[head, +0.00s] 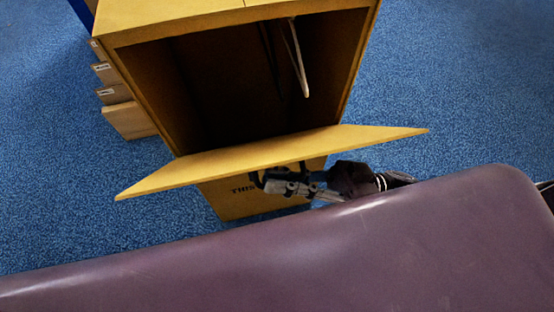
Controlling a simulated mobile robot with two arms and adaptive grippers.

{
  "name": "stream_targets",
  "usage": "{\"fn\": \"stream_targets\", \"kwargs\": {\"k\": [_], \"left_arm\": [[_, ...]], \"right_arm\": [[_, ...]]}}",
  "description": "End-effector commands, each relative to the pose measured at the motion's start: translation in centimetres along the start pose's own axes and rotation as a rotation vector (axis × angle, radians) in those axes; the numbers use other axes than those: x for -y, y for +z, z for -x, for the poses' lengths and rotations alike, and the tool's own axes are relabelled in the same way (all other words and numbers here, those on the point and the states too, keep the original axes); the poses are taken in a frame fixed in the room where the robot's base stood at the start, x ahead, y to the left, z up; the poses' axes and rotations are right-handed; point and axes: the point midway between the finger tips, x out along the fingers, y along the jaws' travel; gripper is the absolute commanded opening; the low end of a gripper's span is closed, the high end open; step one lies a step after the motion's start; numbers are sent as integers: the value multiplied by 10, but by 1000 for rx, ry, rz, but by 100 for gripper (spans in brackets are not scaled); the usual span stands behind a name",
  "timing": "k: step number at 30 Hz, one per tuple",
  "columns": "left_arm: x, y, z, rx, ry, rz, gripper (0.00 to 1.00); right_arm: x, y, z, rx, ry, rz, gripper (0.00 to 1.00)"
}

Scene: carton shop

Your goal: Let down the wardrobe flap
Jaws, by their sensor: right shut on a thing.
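The wardrobe carton (155,95) stands upright in the upper middle of the head view, its front opening dark inside. Its flap (270,154) is hinged at the lower edge of the opening and sticks out toward me, seen nearly edge-on. My right gripper (268,184) is below the flap, in front of the carton's lower front face. It is shut, seemingly on the flap, but the contact at its fingertips is hard to see. My left gripper is not in view.
A white hanger-like piece (299,62) hangs inside the carton. Several small labelled boxes (112,95) are stacked against the carton's left side. Blue carpet (460,80) is clear at right and left. A purple padded surface, perhaps part of me, fills the bottom.

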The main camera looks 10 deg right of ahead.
Motion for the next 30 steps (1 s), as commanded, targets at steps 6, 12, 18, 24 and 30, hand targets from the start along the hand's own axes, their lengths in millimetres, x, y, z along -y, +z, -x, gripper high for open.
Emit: {"fn": "stream_targets", "kwargs": {"k": [6, 12, 18, 24, 30], "left_arm": [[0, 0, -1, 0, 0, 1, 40], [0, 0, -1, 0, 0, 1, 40], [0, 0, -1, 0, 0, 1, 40], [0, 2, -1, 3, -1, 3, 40], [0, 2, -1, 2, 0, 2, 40]], "right_arm": [[1, 3, 2, 2, -2, 11, 0], [1, 3, 2, 2, -2, 9, 0], [1, 3, 2, 2, -2, 9, 14], [1, 3, 1, 1, -2, 9, 14], [1, 3, 4, 2, -2, 8, 14]]}}
